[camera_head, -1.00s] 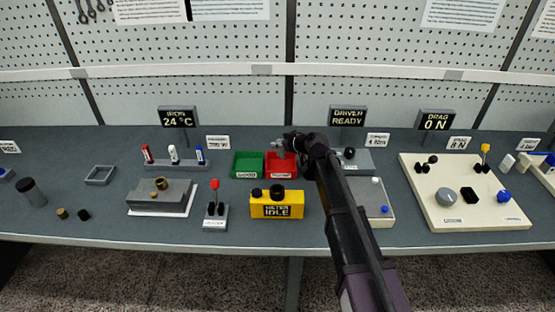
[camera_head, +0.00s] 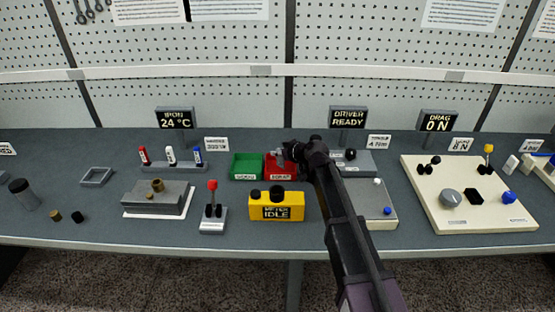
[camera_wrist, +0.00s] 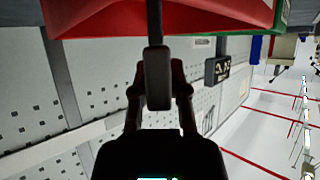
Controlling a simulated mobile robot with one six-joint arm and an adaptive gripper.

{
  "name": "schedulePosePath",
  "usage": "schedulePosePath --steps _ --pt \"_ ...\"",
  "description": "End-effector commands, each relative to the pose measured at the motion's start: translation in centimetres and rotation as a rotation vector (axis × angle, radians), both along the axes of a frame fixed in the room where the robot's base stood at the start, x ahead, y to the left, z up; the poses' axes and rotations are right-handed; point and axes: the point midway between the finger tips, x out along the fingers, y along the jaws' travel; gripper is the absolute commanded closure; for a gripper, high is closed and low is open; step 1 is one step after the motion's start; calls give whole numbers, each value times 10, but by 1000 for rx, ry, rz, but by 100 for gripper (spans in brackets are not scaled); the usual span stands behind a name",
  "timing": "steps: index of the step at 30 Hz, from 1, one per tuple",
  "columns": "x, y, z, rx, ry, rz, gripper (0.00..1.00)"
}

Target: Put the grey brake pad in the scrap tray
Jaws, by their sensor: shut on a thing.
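My gripper (camera_head: 288,152) is over the back part of the red scrap tray (camera_head: 271,176) in the head view. In the wrist view, the fingers of my gripper (camera_wrist: 157,88) are shut on a dark grey slab, the brake pad (camera_wrist: 157,75), held between the tips. The red tray wall (camera_wrist: 220,18) fills the top of that view, close beyond the pad. I cannot tell whether the pad touches the tray. The head view shows the pad poorly, at the end of the arm.
A green tray (camera_head: 246,178) stands directly left of the red one. A yellow meter box (camera_head: 276,213) stands in front of the trays. A grey driver unit (camera_head: 352,170) is right of them, partly behind my arm. A cream drag board (camera_head: 438,215) lies farther right.

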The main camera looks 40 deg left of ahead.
Motion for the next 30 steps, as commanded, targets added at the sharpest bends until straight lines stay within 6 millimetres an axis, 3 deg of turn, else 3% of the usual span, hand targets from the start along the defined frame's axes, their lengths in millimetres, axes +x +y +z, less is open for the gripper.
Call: schedulePosePath --steps 3,21,22,24,25,30 --pt "0 0 -10 0 0 0 100" --pt "-1 1 -16 0 0 1 100" --pt "-1 1 -14 0 0 1 71" --pt "-1 1 -14 0 0 1 50" --pt "-1 1 -14 0 0 1 45" --pt "-1 1 -14 0 0 2 45"
